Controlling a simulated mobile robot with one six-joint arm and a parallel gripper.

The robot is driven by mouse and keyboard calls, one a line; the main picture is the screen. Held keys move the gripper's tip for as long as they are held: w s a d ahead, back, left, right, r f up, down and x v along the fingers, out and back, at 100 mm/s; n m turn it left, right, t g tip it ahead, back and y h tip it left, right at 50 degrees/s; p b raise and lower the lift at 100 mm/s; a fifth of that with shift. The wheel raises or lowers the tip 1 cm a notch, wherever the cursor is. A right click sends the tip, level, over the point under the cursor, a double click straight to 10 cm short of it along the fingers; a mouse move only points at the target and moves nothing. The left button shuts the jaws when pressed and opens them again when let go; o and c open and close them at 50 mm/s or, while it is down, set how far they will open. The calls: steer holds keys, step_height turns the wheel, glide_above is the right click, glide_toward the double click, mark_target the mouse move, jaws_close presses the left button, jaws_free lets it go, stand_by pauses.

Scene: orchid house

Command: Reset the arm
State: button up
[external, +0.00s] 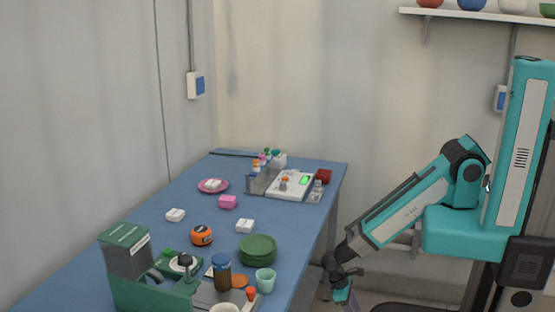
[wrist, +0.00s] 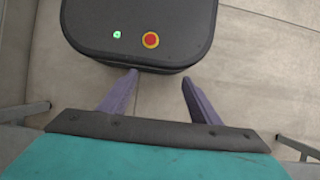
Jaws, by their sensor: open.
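My arm (external: 405,212) reaches down and to the left from my column, off the right side of the blue table. My gripper (external: 345,295) hangs low beside the table's right edge in the external view, with its tips cut off by the frame's bottom. In the wrist view my gripper (wrist: 158,90) shows two purple fingers spread apart with nothing between them. Beyond the fingers are the bare floor and my dark base with a red button and a green light.
A wall shelf (external: 480,14) holds bowls. Floor around my gripper looks clear.

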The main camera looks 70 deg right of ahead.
steer(key=s+d+r, duration=0.2)
steer(key=s+d, duration=0.1)
steer(key=d, duration=0.6)
steer(key=shift+s+r+g, duration=0.35)
steer(key=shift+r+g, duration=0.05)
